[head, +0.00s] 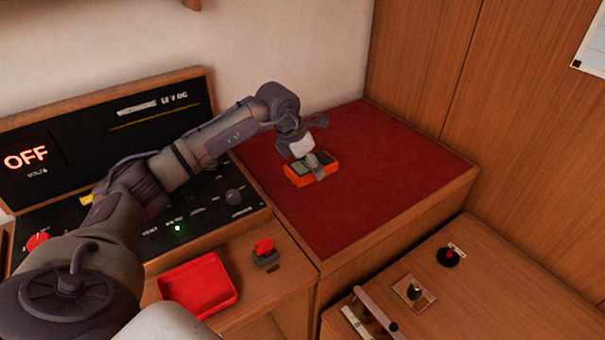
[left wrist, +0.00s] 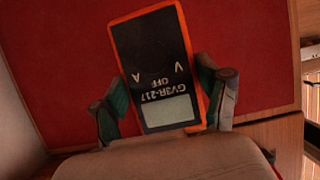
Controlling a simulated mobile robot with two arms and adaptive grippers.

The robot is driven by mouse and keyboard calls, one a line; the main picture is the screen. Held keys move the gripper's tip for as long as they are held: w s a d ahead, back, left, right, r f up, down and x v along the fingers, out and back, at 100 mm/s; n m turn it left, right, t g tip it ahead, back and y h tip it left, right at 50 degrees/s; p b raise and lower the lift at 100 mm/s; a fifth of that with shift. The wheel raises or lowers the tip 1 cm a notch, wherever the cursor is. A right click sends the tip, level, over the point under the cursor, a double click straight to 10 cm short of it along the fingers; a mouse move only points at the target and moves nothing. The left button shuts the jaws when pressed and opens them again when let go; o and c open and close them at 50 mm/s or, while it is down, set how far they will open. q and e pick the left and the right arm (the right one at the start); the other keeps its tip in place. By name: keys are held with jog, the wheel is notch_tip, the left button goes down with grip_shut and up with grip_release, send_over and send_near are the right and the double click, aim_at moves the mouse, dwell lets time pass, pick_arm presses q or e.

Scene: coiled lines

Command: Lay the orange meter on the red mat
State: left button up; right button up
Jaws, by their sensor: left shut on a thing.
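The orange meter (head: 297,179) is at the red mat (head: 380,190), over its left part in the head view. In the left wrist view the meter (left wrist: 157,60) shows a black face with a grey display and the marks "V", "OFF" and "A". My left gripper (head: 316,167) is shut on the meter, with one finger at each side of it in the left wrist view (left wrist: 168,105). I cannot tell whether the meter touches the mat or is just above it. My right gripper is not in view.
A black panel (head: 100,130) reading "OFF" stands at left. A red tray (head: 198,286) and a small red switch (head: 265,252) are in front of the mat. Knobs and a lever (head: 375,310) sit on the lower wooden top at right. Most of the mat is bare.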

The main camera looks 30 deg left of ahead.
pick_arm(q)
jog(key=shift+w+a+f, duration=0.1)
jog(key=shift+a+f, duration=0.3)
jog(key=shift+a, duration=0.2)
jog(key=shift+w+a+f, duration=0.1)
jog(key=shift+a+f, duration=0.25)
jog(key=shift+a, duration=0.25)
notch_tip(320, 180, down, 3)
jog(key=shift+p, duration=0.65)
jog(key=shift+f, duration=0.5)
jog(key=shift+f, duration=0.15)
jog(key=o, duration=1.3)
